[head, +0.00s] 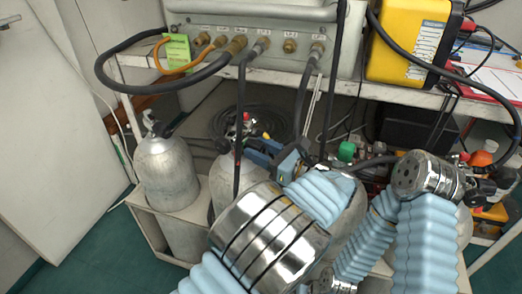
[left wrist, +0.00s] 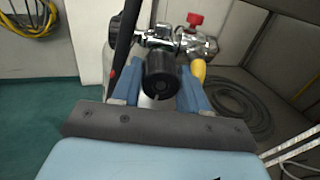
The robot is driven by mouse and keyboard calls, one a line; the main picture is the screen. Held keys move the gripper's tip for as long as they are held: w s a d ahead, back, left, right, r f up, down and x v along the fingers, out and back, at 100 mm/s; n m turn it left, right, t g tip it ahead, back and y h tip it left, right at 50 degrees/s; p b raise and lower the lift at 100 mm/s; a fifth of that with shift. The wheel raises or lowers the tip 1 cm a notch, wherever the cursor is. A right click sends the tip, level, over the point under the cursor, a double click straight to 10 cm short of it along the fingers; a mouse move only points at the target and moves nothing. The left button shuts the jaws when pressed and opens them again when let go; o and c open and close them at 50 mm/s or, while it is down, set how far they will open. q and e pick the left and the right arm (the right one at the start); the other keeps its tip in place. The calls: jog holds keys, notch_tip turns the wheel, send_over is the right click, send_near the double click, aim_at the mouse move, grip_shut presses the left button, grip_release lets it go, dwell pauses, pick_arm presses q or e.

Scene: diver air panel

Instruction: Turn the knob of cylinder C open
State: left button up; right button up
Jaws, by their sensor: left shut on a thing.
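My left gripper (head: 265,153) reaches in among the cylinders under the shelf, and its blue fingers also show in the left wrist view (left wrist: 158,92). The fingers are shut on a black knob (left wrist: 160,74) of a chrome valve (left wrist: 157,36). A small red handle (left wrist: 195,19) and a yellow part (left wrist: 198,70) sit at the right of this valve. The gripper is beside the middle grey cylinder (head: 223,180). No letter shows on the cylinders, so I cannot read which is C. My right arm is at the right, its fingers not seen.
Another grey cylinder (head: 166,172) stands at the left. A metal panel (head: 275,42) with several hose fittings sits on the shelf above, with a yellow case (head: 408,40) at its right. Black hoses hang down near the gripper. A coiled dark hose (left wrist: 235,105) lies behind.

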pick_arm(q)
jog(key=shift+n, duration=1)
pick_arm(e)
jog(key=shift+d+f, duration=0.1)
jog(key=shift+f, duration=0.15)
pick_arm(q)
jog(key=o, duration=1.1)
jog(key=shift+c, duration=0.2)
jog(key=shift+d, duration=0.1)
pick_arm(e)
jog(key=shift+d, duration=0.1)
